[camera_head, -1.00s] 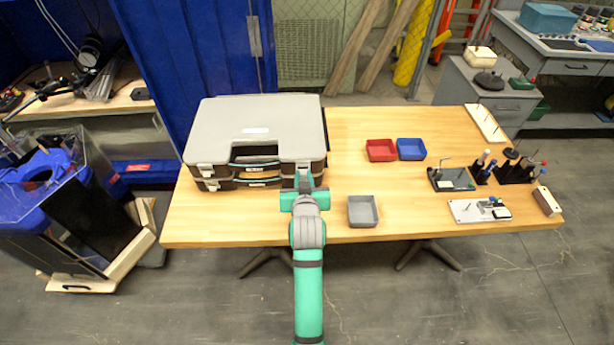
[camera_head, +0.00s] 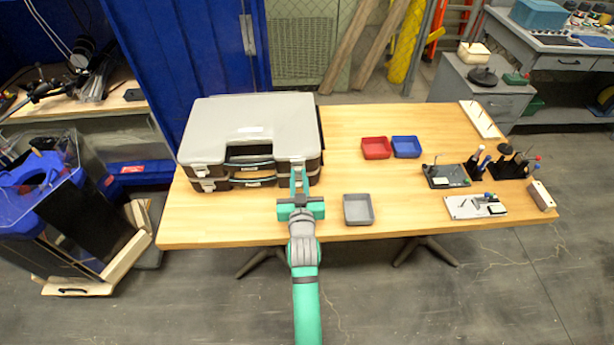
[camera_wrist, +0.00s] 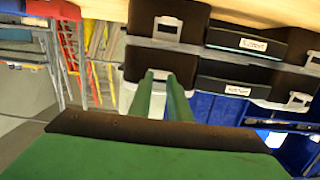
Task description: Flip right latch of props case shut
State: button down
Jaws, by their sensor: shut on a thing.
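The props case (camera_head: 245,112) has a grey lid over dark brown sides and stands closed at the table's left end. Its right latch (camera_wrist: 160,74) is a pale clip on the front, between my fingertips in the wrist view. My gripper (camera_head: 299,170) is at the case's front right corner, its green fingers shut on this latch. They also show in the wrist view (camera_wrist: 161,77), which is upside down. The fingers partly hide the latch, so I cannot tell its exact angle. The left latch (camera_head: 203,171) is on the front left.
A grey tray (camera_head: 358,222) lies just right of my gripper. Red (camera_head: 375,156) and blue (camera_head: 406,155) trays lie farther back. Tools and holders (camera_head: 450,182) crowd the table's right end. The table (camera_head: 235,224) is bare in front of the case.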

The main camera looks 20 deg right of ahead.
jog(key=shift+a, duration=0.3)
jog(key=c, duration=1.9)
grip_release()
jog(key=shift+r, duration=0.1)
jog(key=shift+o, duration=1.3)
jog(key=shift+d, duration=0.25)
jog(key=shift+s, duration=0.15)
jog(key=v, duration=1)
jog(key=shift+s, duration=0.3)
